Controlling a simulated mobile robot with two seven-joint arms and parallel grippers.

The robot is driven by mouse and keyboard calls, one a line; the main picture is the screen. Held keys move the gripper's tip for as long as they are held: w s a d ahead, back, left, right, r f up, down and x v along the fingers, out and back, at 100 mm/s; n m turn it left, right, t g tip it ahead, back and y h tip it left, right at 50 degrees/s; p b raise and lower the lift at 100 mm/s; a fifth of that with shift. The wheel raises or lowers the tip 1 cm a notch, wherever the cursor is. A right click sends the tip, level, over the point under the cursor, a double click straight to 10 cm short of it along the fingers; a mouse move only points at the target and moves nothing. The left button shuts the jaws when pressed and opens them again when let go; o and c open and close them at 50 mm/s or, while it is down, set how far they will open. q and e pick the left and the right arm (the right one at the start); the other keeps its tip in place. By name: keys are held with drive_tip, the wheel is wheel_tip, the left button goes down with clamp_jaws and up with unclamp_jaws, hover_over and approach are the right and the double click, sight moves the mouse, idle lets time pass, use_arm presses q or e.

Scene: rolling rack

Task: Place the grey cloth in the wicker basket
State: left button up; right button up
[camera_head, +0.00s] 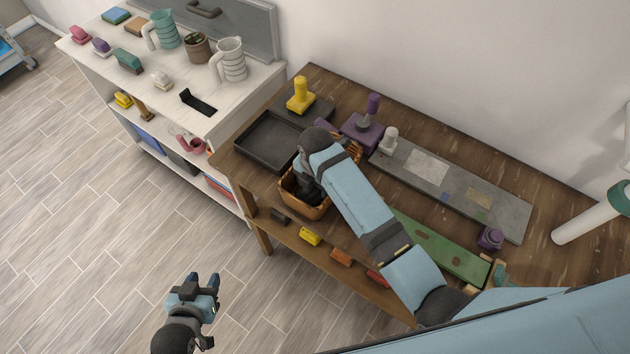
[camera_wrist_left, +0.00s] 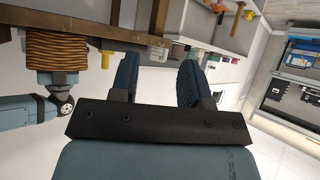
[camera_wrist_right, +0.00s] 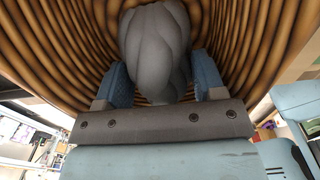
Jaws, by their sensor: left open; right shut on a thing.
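The wicker basket (camera_head: 319,211) stands on the brown wooden table at its front edge, partly hidden by my right arm. In the right wrist view its ribbed inner wall (camera_wrist_right: 55,50) surrounds the gripper. The grey cloth (camera_wrist_right: 155,52) is bunched between the fingers of my right gripper (camera_wrist_right: 153,85), which is shut on it inside the basket opening. In the head view the cloth is hidden behind the arm. My left gripper (camera_head: 201,283) is open and empty over the floor, in front of the table. Its two fingers also show apart in the left wrist view (camera_wrist_left: 158,80).
A black tray (camera_head: 268,140) lies left of the basket. Yellow (camera_head: 300,95) and purple (camera_head: 366,125) handled tools stand behind it. A grey board (camera_head: 455,188) and a green board (camera_head: 440,247) lie to the right. A white shelf (camera_head: 190,95) with jugs stands at left.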

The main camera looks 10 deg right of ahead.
drive_tip(key=o, duration=0.6)
use_arm(q)
drive_tip(key=shift+w+r, duration=0.15)
drive_tip(key=shift+r, duration=0.1)
use_arm(e)
wheel_tip(320, 180, up, 11)
drive_tip(key=shift+d+b, duration=0.1)
drive_tip(key=shift+b, duration=0.7)
use_arm(q)
drive_tip(key=shift+s+f+m, duration=0.25)
drive_tip(key=shift+f+m, duration=0.05)
drive_tip(key=shift+f, duration=0.25)
use_arm(e)
drive_tip(key=shift+r, duration=0.55)
use_arm(q)
drive_tip(key=shift+w, duration=0.1)
